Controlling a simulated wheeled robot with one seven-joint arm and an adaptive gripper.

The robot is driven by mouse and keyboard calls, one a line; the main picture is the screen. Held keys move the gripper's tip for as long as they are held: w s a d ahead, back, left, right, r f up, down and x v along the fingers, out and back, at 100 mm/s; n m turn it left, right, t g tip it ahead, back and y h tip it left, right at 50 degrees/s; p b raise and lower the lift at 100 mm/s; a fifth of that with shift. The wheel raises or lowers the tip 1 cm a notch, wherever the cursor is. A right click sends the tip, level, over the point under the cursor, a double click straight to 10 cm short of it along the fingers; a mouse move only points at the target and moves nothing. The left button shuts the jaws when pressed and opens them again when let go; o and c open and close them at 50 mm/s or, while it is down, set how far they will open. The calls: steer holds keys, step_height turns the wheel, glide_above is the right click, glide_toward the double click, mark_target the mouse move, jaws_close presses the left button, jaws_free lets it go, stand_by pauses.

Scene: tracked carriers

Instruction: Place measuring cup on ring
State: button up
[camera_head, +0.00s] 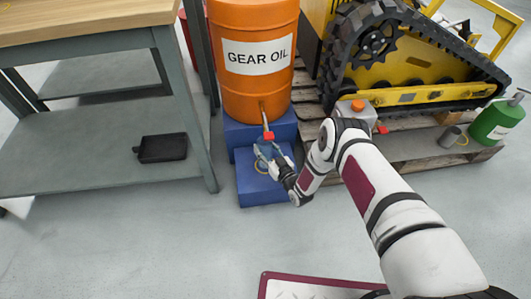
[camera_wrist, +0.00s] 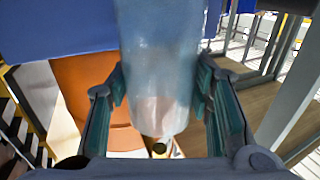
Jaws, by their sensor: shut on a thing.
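My gripper (camera_head: 270,158) is shut on the measuring cup (camera_wrist: 160,75), a clear bluish vessel that fills the middle of the wrist view between the two fingers (camera_wrist: 160,108). A pinkish tint shows in it near the fingertips. In the head view the cup is small and partly hidden by my gripper, just below the red-handled tap (camera_head: 268,135) of the drum. A yellow ring (camera_head: 260,171) lies on top of the low blue step (camera_head: 255,190), under and beside my gripper. The cup appears to be above the ring; the exact gap cannot be told.
The orange gear oil drum (camera_head: 247,85) stands on a taller blue block (camera_head: 238,133) behind. A grey workbench (camera_head: 190,120) stands left. A pallet (camera_head: 405,145) with a tracked machine, a grey can and a green can (camera_head: 496,122) is right. The front floor is mostly clear.

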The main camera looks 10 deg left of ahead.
steer(key=shift+f, duration=0.25)
steer(key=shift+f, duration=0.15)
steer(key=o, duration=1.2)
steer(key=shift+o, duration=0.2)
steer(key=p+v, duration=0.5)
steer(key=v, duration=0.7)
steer(key=shift+w+d, duration=0.1)
